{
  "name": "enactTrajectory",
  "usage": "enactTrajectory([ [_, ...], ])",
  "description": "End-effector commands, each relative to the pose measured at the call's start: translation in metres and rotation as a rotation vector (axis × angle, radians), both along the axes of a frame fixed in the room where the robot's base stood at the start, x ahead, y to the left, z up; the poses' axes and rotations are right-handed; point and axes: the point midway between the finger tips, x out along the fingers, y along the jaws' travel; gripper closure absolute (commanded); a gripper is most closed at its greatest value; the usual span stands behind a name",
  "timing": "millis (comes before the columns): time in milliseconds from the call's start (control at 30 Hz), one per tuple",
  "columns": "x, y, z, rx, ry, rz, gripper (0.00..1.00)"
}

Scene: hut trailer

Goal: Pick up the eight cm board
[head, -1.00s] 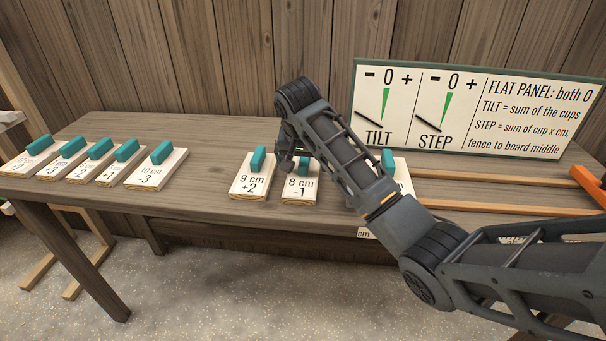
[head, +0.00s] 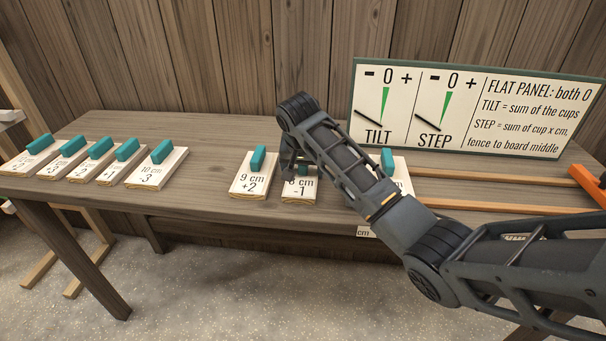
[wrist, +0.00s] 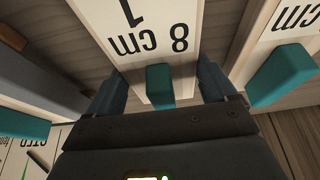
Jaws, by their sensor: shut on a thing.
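The board appears still down at table level.
The 9 cm board (head: 250,180) lies close on the left; another board (head: 402,175) is partly behind my arm on the right. Several boards stand in a row at the far left. A sign panel (head: 475,110) stands behind. The table (head: 210,150) is clear left of the 9 cm board.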

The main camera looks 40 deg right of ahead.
Motion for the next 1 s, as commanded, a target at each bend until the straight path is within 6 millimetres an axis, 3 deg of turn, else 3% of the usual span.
enactTrajectory([
  [433, 0.001, 0.0, 0.006, 0.0, -0.003, 0.0, 0.51],
  [667, 0.002, 0.001, 0.037, -0.002, -0.006, 0.002, 0.51],
  [1000, -0.041, -0.058, 0.082, -0.001, -0.004, -0.004, 0.51],
])
